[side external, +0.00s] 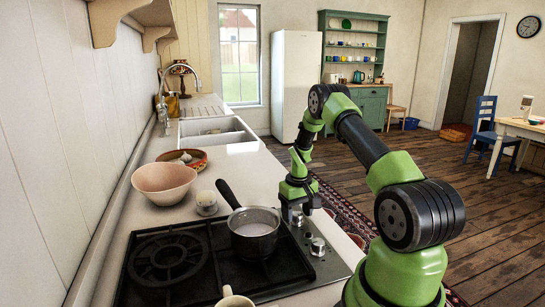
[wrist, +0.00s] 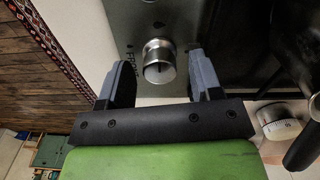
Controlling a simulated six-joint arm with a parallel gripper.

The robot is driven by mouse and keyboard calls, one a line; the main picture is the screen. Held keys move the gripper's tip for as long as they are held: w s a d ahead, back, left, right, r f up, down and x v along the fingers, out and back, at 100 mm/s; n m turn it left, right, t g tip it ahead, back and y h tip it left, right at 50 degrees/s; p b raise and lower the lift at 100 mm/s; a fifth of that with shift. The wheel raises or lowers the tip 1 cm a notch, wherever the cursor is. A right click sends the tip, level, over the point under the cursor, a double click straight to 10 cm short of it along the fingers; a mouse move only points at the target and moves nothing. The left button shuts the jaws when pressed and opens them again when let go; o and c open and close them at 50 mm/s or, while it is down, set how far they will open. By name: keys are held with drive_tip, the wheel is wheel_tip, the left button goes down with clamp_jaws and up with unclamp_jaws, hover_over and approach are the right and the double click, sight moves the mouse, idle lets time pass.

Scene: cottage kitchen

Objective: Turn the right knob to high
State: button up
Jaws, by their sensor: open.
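The stove's metal knobs sit along the front edge of the hob. My gripper (side external: 294,212) points down over the knob at the far end of the row, which it partly hides in the side view. In the wrist view a silver knob (wrist: 159,62) with a dark pointer mark stands between the two fingers of my gripper (wrist: 161,70). The fingers are apart, with a gap showing on each side of the knob. Another knob (side external: 318,247) is nearer the camera and free.
A saucepan (side external: 254,236) with a black handle (side external: 228,194) stands on the hob close to my gripper. A pink bowl (side external: 170,182) and a cream mug (side external: 235,300) stand nearby. Open floor lies right of the counter.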

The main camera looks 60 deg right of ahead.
sight(297, 213)
drive_tip(key=m, duration=0.8)
drive_tip(key=shift+m, duration=0.3)
drive_tip(key=m, duration=0.6)
drive_tip(key=shift+m, duration=0.4)
wheel_tip(297, 213, up, 10)
drive_tip(key=a+r+n+t, duration=0.4)
drive_tip(key=a+r+n, duration=0.5)
drive_tip(key=a+r, duration=0.7)
drive_tip(key=shift+w+a+r, duration=0.2)
drive_tip(key=shift+a+r, duration=0.2)
drive_tip(key=shift+a, duration=1.1)
